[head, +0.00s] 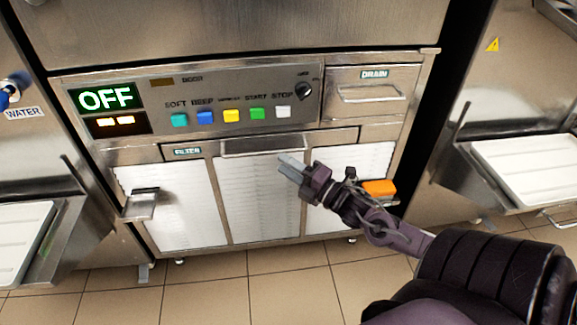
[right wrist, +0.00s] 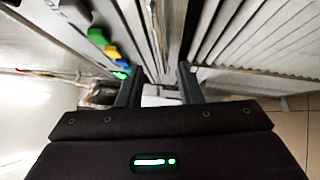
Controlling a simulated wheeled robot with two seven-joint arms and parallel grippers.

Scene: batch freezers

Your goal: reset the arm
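My right gripper (head: 291,166) reaches in from the lower right in the head view, in front of the freezer's lower white slatted panels. In the right wrist view its two dark fingers (right wrist: 160,88) stand apart with a gap between them and nothing held. The batch freezer (head: 220,75) faces me, with a green OFF display (head: 105,98) and a row of coloured buttons above the gripper. I cannot tell from the head view how far the fingertips are from the panel. My left gripper is not in view.
A handle bar (head: 275,145) and a small ledge (head: 141,203) stick out from the freezer front. An orange block (head: 379,188) shows behind my right forearm. White trays stand at the left (head: 22,225) and right (head: 530,165). The tiled floor in front is clear.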

